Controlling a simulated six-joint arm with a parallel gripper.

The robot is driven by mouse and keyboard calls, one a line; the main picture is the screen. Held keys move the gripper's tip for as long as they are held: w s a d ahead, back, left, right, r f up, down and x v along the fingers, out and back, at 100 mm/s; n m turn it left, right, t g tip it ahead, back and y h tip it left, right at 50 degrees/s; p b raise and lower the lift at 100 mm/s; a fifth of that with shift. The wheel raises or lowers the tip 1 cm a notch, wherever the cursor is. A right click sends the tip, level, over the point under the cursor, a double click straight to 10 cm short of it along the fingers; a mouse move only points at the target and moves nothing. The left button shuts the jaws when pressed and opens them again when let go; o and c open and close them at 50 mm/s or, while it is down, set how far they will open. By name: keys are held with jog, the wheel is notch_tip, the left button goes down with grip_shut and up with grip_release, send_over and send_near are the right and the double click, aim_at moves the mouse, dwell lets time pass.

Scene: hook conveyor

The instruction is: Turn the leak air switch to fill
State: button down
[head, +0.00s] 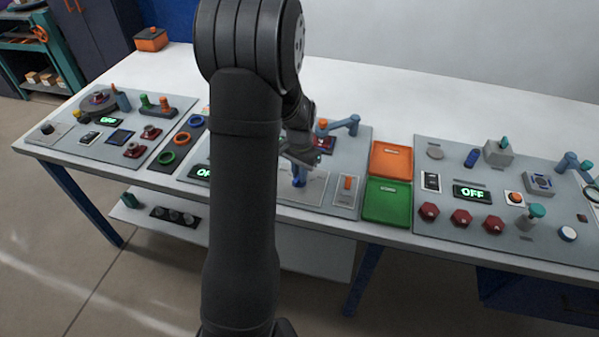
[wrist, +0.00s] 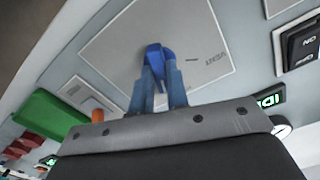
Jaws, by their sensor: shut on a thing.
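The leak air switch is a blue knob (wrist: 154,54) on a pale square plate (wrist: 110,45) with small lettering that I cannot read. My gripper (wrist: 160,72) has its two blue fingers closed around the knob in the wrist view. In the head view, my gripper (head: 300,172) reaches down to the plate (head: 308,190) on the middle panel, and the knob is mostly hidden by the fingers. I cannot tell which label the knob points to.
An orange tray (head: 390,160) and a green tray (head: 387,201) lie right of the plate. A small orange switch (head: 347,184) stands between. A blue lever (head: 342,125) rises behind my gripper. Panels with red knobs and OFF displays flank both sides.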

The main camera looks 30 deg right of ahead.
jog(key=m, duration=0.4)
jog(key=shift+m, duration=1.9)
jog(key=c, duration=1.4)
grip_release()
notch_tip(320, 180, up, 17)
jog(key=shift+r, duration=0.2)
